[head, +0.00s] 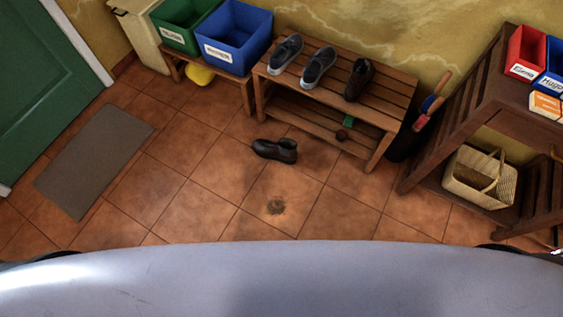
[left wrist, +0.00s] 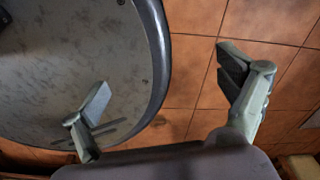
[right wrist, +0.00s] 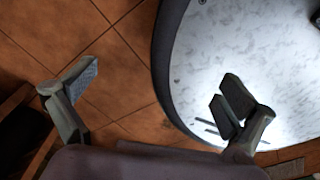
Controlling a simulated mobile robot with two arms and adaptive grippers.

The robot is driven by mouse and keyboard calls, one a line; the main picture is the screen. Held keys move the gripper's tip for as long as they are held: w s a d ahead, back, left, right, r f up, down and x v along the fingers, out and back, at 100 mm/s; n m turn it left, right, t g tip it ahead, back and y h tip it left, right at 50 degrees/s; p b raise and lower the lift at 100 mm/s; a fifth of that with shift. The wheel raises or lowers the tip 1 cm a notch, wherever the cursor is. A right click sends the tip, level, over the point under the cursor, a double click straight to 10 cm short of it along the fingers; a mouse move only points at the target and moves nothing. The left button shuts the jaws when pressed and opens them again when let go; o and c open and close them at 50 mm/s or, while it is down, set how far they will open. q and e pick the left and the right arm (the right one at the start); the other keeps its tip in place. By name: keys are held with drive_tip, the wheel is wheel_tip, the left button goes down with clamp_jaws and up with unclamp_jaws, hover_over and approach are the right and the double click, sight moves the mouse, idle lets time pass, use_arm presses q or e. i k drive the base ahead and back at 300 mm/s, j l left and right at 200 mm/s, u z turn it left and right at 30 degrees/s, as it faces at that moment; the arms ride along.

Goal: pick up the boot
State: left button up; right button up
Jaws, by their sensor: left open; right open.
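A dark brown boot (head: 275,150) lies on the tiled floor in front of the wooden shoe rack, in the head view. Another dark brown boot (head: 359,80) stands on the rack's top, right of two grey shoes (head: 318,66). My left gripper (left wrist: 165,90) is open and empty, seen in the left wrist view above my base and the floor. My right gripper (right wrist: 160,88) is open and empty in the right wrist view, also over my base and the floor. Neither gripper shows in the head view, and no boot shows in the wrist views.
The slatted shoe rack (head: 300,112) stands against the wall. A bench with a green bin (head: 182,30) and a blue bin (head: 236,48) is left of it. A wooden shelf with a basket (head: 470,185) stands right. A grey mat (head: 95,160) lies left. Floor around the boot is clear.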

sight(274, 146)
drive_tip(key=i+j+z, duration=0.1)
drive_tip(key=z, duration=0.3)
drive_tip(key=j+z, duration=0.15)
drive_tip(key=z, duration=0.2)
drive_tip(key=i+j+z, duration=0.1)
drive_tip(key=z, duration=0.3)
drive_tip(key=j+z, duration=0.2)
drive_tip(key=z, duration=0.2)
